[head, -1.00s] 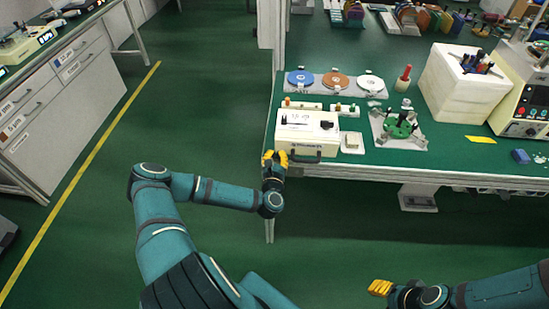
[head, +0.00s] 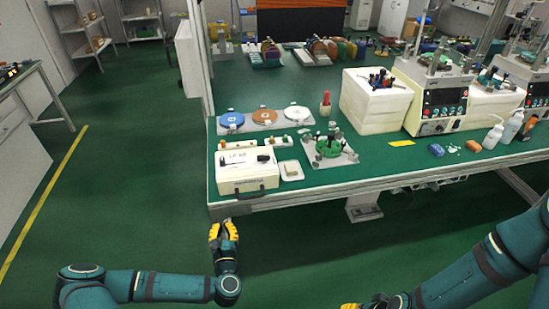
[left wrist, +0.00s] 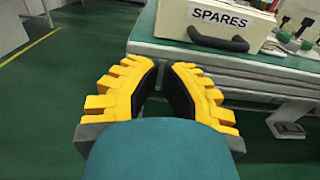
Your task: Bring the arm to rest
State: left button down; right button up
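My left gripper (head: 223,230) hangs over the floor just in front of the table's near left corner, below the white case. Its yellow fingers stand apart with nothing between them; the left wrist view shows the gap between the dark pads (left wrist: 161,82). The left forearm lies nearly level across the lower left of the head view. My right gripper (head: 351,306) is mostly cut off at the bottom edge of the head view, and only a bit of yellow shows, so its opening is hidden.
The green-topped table (head: 390,168) carries the white SPARES case (head: 246,172), with a black handle at its front edge, also in the left wrist view (left wrist: 215,22). A fixture with a green disc (head: 330,149) and a white box (head: 376,103) stand farther right. Open floor (head: 130,200) lies left.

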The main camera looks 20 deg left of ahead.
pick_arm(q)
jog(key=d+f+m+g+h, duration=0.35)
jog(key=d+m+h, duration=0.95)
jog(key=d+m, duration=0.65)
jog(key=s+d+m+g, duration=0.2)
jog(key=s+m+g, duration=0.3)
jog(key=m, duration=0.5)
jog(key=s+d+r+m+g, duration=0.1)
jog(key=s+m+g, duration=0.4)
jog(key=m, duration=0.6)
jog(key=shift+s+d+r, duration=0.25)
jog(key=shift+s+d, duration=0.1)
jog(key=shift+s, duration=0.85)
